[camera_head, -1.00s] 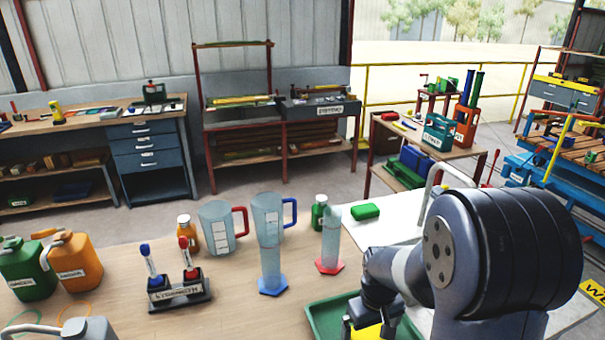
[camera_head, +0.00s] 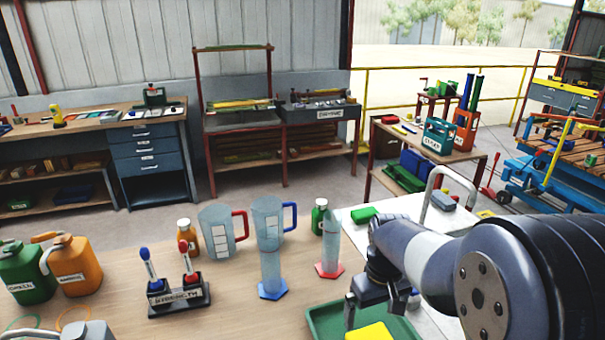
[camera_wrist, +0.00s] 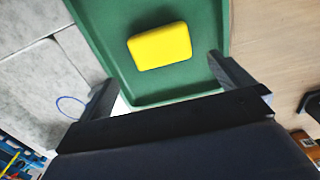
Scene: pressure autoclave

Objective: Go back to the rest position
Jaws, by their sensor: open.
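My gripper (camera_head: 377,305) is open and empty above the green tray (camera_head: 322,318) at the front of the wooden table. In the wrist view its two fingers (camera_wrist: 160,85) stand wide apart at the near edge of the tray (camera_wrist: 115,60). A yellow block (camera_head: 369,332) lies in the tray, apart from the fingers. It also shows whole in the wrist view (camera_wrist: 160,46). My arm hides the right part of the tray in the head view.
A blue-based cylinder (camera_head: 272,272) and a red-based cylinder (camera_head: 330,245) stand behind the tray. Two jugs (camera_head: 222,232), a two-pen holder (camera_head: 180,297) and green and orange canisters (camera_head: 75,268) stand farther left. A tap (camera_head: 432,190) rises behind my arm.

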